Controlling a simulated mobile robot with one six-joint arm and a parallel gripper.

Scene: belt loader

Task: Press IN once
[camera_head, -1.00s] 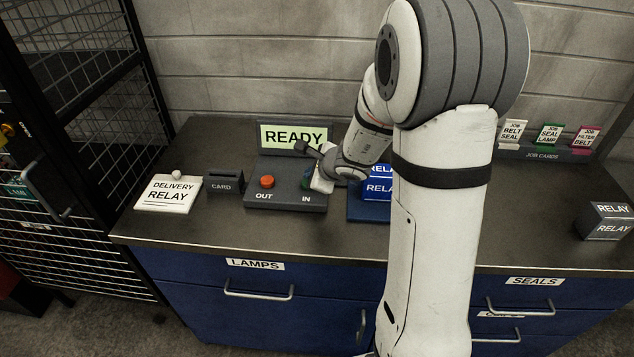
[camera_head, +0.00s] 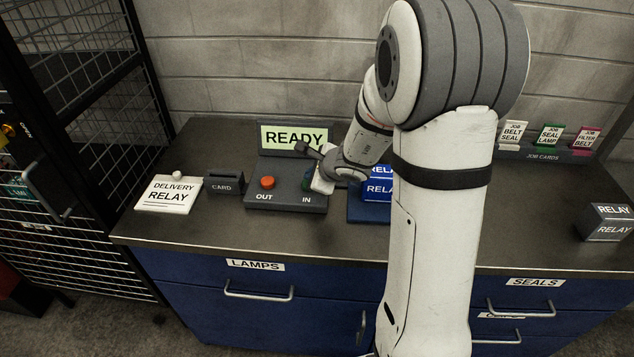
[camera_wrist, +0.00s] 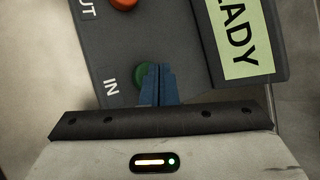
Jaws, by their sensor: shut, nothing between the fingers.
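The button panel (camera_head: 285,200) stands on the bench, with a red button (camera_head: 267,182) over the OUT label and a green button over the IN label. A display on it reads READY (camera_head: 293,137). The green IN button (camera_wrist: 139,76) shows in the wrist view, partly covered by my gripper's fingers. My gripper (camera_wrist: 157,70) is shut and empty, its blue fingertips at the right side of the green button in that view. I cannot tell if the fingertips touch it. In the head view my gripper (camera_head: 314,181) hides most of the green button.
A DELIVERY RELAY plate (camera_head: 168,194) and a CARD holder (camera_head: 224,182) stand left of the panel. A blue RELAY tray (camera_head: 377,210) is just right, partly behind my arm. Job cards (camera_head: 549,136) and a RELAY box (camera_head: 606,222) are at the far right.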

